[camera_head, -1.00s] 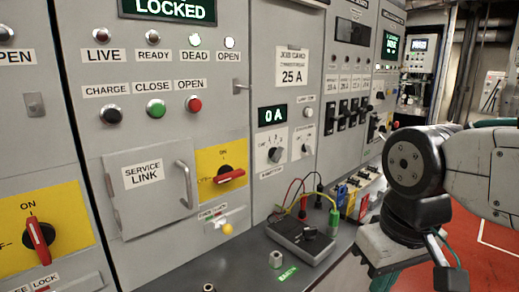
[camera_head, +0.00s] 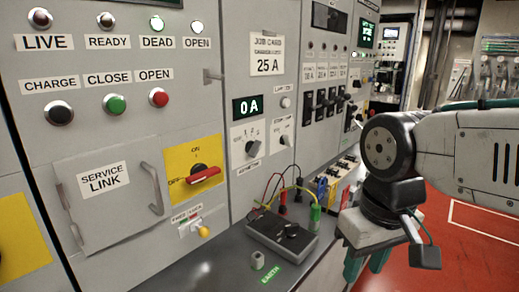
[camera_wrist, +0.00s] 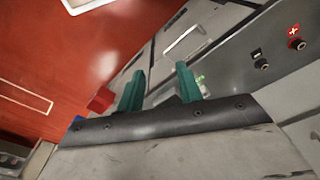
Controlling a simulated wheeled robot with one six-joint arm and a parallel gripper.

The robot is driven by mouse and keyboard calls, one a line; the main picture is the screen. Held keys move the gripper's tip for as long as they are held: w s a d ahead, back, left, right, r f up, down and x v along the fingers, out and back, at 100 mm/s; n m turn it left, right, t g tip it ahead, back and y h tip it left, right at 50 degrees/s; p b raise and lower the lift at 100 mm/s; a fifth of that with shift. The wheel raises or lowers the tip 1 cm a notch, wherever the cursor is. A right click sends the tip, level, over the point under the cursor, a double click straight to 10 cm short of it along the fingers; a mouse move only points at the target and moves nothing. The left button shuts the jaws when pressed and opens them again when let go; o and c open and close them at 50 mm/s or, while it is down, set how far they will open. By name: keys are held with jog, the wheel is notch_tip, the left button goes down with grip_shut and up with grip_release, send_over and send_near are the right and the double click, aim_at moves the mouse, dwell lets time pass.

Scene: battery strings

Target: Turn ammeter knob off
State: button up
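My gripper (camera_head: 366,265) is low at the right of the head view, pointing down, well away from both knobs. In the wrist view its two teal fingers (camera_wrist: 158,80) are apart with nothing between them. The knobs are not recognisable in the wrist view.
A grey meter box (camera_head: 283,234) with leads stands on the ledge below the panel. A service link door (camera_head: 105,205) and a red-handled switch (camera_head: 204,175) are at left. Red floor (camera_head: 460,245) is open at right.

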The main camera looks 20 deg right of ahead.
jog(key=w+d+f+m+t+h, duration=0.15)
jog(key=w+d, duration=0.25)
jog(key=w, duration=0.5)
jog(key=w+d+f+m+t, duration=0.1)
jog(key=w+d+f+t, duration=0.25)
jog(key=w, duration=0.45)
jog(key=w+d+f+m+t+h, duration=0.1)
jog(key=w+d+f, duration=0.1)
jog(key=w+d, duration=0.5)
jog(key=t+y, duration=0.9)
jog(key=y, duration=0.3)
send_near(259, 149)
jog(key=x, duration=0.2)
jog(key=shift+n+h, duration=0.25)
jog(key=shift+n, duration=0.1)
jog(key=x, duration=0.7)
jog(key=shift+w+a+r, duration=0.1)
jog(key=shift+w+r, duration=0.05)
